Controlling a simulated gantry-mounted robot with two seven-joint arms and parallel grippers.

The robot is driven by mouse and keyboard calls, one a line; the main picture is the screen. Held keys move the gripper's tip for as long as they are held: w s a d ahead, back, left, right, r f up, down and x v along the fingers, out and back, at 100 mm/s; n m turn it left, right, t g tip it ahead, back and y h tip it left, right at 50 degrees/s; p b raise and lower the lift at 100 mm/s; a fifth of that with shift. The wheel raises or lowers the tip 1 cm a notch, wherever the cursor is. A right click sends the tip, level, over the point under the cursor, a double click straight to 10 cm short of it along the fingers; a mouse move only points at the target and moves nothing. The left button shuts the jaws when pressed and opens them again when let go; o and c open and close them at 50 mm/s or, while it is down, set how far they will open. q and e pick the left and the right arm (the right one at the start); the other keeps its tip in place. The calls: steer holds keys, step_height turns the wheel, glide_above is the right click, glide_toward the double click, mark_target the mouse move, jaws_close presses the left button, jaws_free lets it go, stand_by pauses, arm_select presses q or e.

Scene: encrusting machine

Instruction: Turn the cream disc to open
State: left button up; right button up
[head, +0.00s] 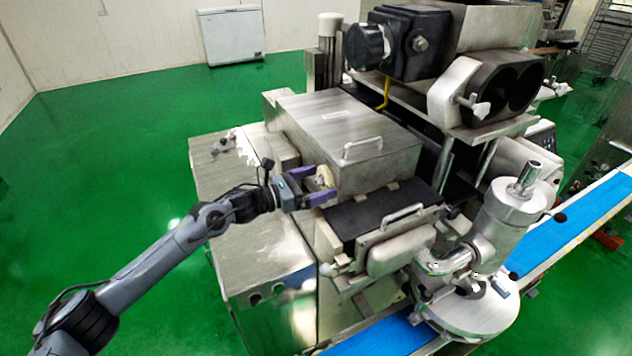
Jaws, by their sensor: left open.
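The cream disc (326,178) is on the left-facing side of the steel housing of the encrusting machine (345,135). My left gripper (318,187) is at the disc, with one purple finger above it and the other below it. Its jaws are open, and I cannot tell whether either finger touches the disc. The fingers hide part of the disc's edge. My right gripper is not in view.
A steel box with a handle (398,240) and a round steel nozzle unit (505,215) stand to the right. A blue conveyor belt (570,228) runs along the right. Steel cabinets (265,255) lie below my left arm. Green floor is clear at left.

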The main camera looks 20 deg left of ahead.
arm_select(q)
steer(key=c, duration=1)
steer(key=shift+c, duration=0.2)
